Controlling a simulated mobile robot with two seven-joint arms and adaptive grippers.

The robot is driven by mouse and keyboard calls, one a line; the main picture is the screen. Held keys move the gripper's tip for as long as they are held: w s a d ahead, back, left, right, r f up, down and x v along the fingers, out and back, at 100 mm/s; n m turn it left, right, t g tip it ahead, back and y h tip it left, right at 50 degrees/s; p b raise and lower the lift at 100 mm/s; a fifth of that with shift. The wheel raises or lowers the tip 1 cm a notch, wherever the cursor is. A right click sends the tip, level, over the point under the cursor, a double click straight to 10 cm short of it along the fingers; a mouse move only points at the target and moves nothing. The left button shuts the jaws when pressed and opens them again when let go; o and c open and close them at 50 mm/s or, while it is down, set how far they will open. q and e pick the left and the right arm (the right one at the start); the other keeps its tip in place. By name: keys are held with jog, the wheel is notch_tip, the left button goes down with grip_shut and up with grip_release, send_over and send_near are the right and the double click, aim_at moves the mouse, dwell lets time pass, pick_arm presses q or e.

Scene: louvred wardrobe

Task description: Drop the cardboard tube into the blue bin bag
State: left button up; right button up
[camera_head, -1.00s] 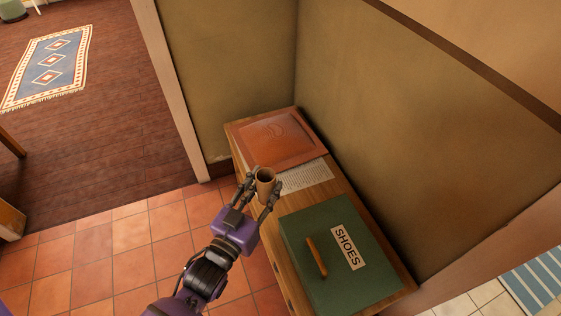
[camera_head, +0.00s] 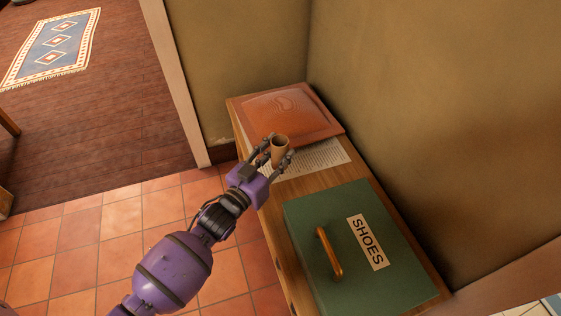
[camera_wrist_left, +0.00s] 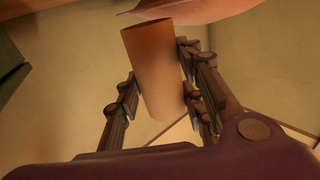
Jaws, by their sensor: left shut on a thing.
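The cardboard tube (camera_head: 280,149) is a short, hollow brown cylinder, upright with its open end up. In the left wrist view the tube (camera_wrist_left: 155,75) stands between the fingers (camera_wrist_left: 160,98), slightly tilted in the picture. I cannot tell whether its lower end touches the surface. The blue bin bag is not in view. My right gripper is not in view.
A green box (camera_head: 345,246) labelled SHOES, with an orange-brown handle, sits on the cabinet (camera_head: 272,222). Walls close off the back; tiled floor (camera_head: 120,222) is clear at left.

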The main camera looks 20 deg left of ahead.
pick_arm(q)
jog(key=shift+f+b, duration=1.15)
jog(key=shift+f, duration=1.95)
jog(key=shift+f, duration=0.1)
jog(key=shift+f, duration=0.15)
jog(key=o, duration=0.7)
jog(key=shift+o, duration=0.2)
